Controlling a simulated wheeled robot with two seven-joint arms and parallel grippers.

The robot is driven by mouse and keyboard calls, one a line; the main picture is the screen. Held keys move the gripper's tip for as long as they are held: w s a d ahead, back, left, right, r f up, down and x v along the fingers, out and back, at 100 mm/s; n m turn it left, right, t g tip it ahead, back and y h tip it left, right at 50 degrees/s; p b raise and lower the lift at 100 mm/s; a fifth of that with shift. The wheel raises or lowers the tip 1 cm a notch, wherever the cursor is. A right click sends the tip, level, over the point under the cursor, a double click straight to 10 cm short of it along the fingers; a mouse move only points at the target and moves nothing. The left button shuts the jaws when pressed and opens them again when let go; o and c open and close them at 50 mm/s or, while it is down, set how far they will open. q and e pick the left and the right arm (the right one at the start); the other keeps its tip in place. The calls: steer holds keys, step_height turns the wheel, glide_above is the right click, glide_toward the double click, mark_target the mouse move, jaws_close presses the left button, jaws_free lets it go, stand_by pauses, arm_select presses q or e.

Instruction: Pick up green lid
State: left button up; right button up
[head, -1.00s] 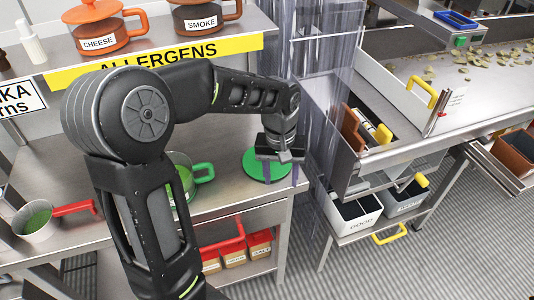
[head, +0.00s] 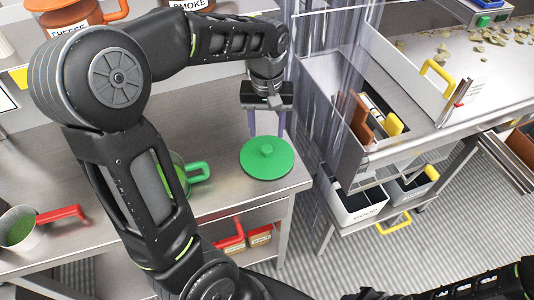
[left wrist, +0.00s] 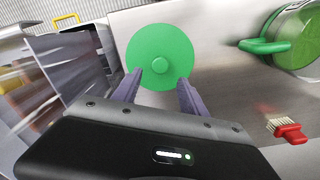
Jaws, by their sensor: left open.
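The green lid (head: 267,157) is a flat round disc with a small raised knob, lying on the steel counter near its right front corner. It also shows in the left wrist view (left wrist: 147,50), with its knob between and just beyond the fingertips. My left gripper (head: 266,136) is open and empty, above and behind the lid, with its two fingers pointing down. The fingers also show in the left wrist view (left wrist: 157,82). My right arm shows only in part at the bottom right of the head view; its jaws cannot be made out.
A clear drum with a green handle (head: 197,172) stands left of the lid, partly behind my arm. A cup of green seasoning (head: 20,228) with a red handle is at far left. A red brush (left wrist: 290,133) lies on the counter. A clear strip curtain (head: 325,80) hangs on the right.

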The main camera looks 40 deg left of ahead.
mark_target(267, 148)
arm_select(q)
steer(key=shift+f, duration=0.9)
steer(key=shift+s+f, duration=0.1)
step_height(267, 148, down, 5)
steer(key=shift+s+d+p, duration=0.1)
steer(key=shift+d+p, duration=0.05)
steer(key=shift+p, duration=0.45)
steer(key=shift+c, duration=0.5)
jaws_close()
